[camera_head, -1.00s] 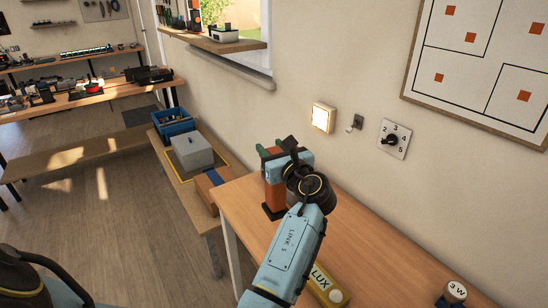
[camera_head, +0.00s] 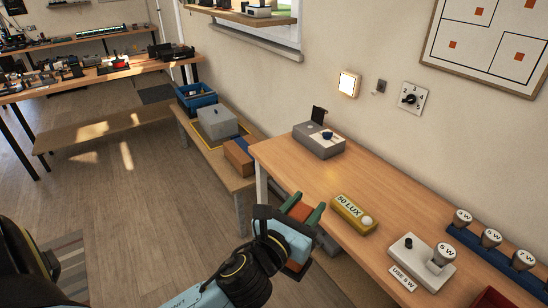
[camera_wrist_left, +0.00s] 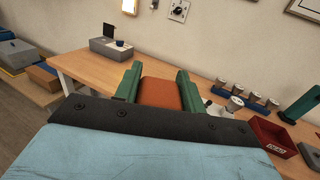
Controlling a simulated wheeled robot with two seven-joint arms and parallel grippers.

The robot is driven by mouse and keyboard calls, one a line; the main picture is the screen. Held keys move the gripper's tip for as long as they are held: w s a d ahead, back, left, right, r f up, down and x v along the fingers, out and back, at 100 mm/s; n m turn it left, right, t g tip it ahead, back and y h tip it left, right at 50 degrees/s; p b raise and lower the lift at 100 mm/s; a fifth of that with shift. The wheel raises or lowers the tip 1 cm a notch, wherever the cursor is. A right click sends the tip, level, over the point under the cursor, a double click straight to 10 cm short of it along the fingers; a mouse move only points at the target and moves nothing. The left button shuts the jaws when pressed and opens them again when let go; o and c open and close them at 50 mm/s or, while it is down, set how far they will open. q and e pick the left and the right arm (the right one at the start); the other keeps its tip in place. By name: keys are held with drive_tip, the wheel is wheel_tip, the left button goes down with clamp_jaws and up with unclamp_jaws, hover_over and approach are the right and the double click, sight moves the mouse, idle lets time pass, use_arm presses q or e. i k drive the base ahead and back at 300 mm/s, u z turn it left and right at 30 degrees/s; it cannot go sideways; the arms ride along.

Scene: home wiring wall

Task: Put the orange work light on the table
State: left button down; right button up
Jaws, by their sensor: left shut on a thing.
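The orange work light (camera_head: 301,214) is between the green fingers of my left gripper (camera_head: 304,211), which is shut on it. In the left wrist view the orange body (camera_wrist_left: 160,93) shows between both fingers; the dark gripper body hides its lower part. In the head view the gripper and light are in front of the table's front edge, apart from the tabletop as far as I can tell. The wooden table (camera_head: 300,172) runs along the wall. My right gripper is not in view.
On the table are a grey box (camera_head: 319,141), a yellow "50 LUX" block (camera_head: 352,213), a white base with a bulb (camera_head: 420,262), a blue rack of bulbs (camera_head: 490,254) and a red tray (camera_head: 492,299). Bare tabletop lies between the grey box and yellow block. A bench (camera_head: 240,185) stands left.

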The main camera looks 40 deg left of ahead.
sight(279, 150)
drive_tip(key=z, duration=0.4)
drive_tip(key=k, duration=0.15)
drive_tip(key=u, duration=1.6)
drive_tip(key=i, duration=0.9)
drive_tip(key=z, duration=0.55)
drive_tip(key=i, duration=0.7)
drive_tip(key=z, duration=0.85)
